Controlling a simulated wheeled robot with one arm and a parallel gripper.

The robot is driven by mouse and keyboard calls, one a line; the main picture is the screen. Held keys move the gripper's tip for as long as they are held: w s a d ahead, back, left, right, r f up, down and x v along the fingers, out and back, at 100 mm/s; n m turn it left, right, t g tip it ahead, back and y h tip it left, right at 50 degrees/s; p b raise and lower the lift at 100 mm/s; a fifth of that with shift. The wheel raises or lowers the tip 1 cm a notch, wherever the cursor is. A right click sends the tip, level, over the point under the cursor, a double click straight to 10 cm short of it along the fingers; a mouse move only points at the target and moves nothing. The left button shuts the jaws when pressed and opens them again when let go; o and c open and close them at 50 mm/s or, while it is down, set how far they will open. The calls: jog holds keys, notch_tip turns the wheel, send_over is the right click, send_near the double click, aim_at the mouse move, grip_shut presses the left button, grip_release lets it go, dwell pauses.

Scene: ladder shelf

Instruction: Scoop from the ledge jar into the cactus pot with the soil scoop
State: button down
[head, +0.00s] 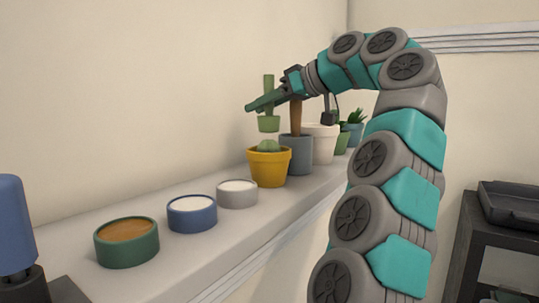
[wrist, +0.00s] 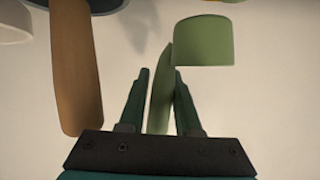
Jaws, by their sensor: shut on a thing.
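My gripper (head: 252,105) is shut on the upright handle (head: 268,82) of the green soil scoop. The scoop's cup (head: 268,123) hangs below the fingers, above the cactus pot (head: 268,169), a yellow pot with a small rounded green cactus (head: 265,147). A gap shows between cup and cactus. In the wrist view the handle (wrist: 162,90) stands between the fingertips (wrist: 161,72), and the cup (wrist: 204,43) is at upper right. What the cup holds is hidden. Jars stand on the ledge: green with orange-brown fill (head: 127,243), blue with white fill (head: 192,215), grey with white fill (head: 237,195).
A grey pot (head: 296,158) with a tall brown stake stands close right of the yellow pot; the stake (wrist: 75,65) is close to the fingers. A white pot (head: 322,145) and green plants (head: 354,128) stand beyond. A blue object (head: 12,225) is at far left.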

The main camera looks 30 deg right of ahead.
notch_tip(320, 180, up, 3)
jog(key=p, duration=0.3)
dwell(0.4)
jog(key=shift+s, duration=0.1)
